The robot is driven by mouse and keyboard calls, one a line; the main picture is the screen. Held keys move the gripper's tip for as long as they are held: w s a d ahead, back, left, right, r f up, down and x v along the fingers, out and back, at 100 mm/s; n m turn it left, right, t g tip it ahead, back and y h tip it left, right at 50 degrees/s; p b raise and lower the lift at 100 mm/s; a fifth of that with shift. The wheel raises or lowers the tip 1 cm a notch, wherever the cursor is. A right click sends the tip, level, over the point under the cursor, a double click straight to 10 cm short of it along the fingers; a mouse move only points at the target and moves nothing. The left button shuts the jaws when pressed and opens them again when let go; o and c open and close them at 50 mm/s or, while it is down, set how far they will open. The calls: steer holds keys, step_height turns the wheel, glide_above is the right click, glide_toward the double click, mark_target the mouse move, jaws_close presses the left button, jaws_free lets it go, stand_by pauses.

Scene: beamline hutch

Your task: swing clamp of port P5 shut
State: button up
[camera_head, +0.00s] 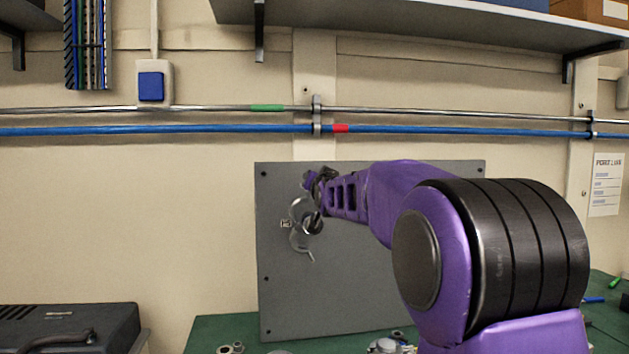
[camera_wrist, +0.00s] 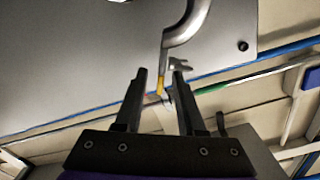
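The grey panel (camera_head: 370,290) stands upright against the wall. A silver clamp (camera_head: 298,240) sits around a port on its left part, with one curved half hanging apart at the lower left. A small tag beside it is too small to read, so I cannot confirm P5. My gripper (camera_head: 318,181) is at the upper edge of the clamp, partly covering it. In the wrist view, my gripper (camera_wrist: 160,74) has two black fingers spread apart. A curved silver clamp part (camera_wrist: 187,25) reaches down between their tips, and a yellow-ended piece shows there. I cannot tell whether the fingers touch it.
A green bench (camera_head: 215,332) with small metal parts lies below the panel. A black case (camera_head: 70,325) is at lower left. A blue pipe (camera_head: 440,132) and a metal pipe cross the wall above. A shelf (camera_head: 430,30) overhangs at the top. The wall left of the panel is clear.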

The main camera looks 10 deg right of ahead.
jaws_close()
steer(key=shift+r, duration=0.1)
stand_by(1.2)
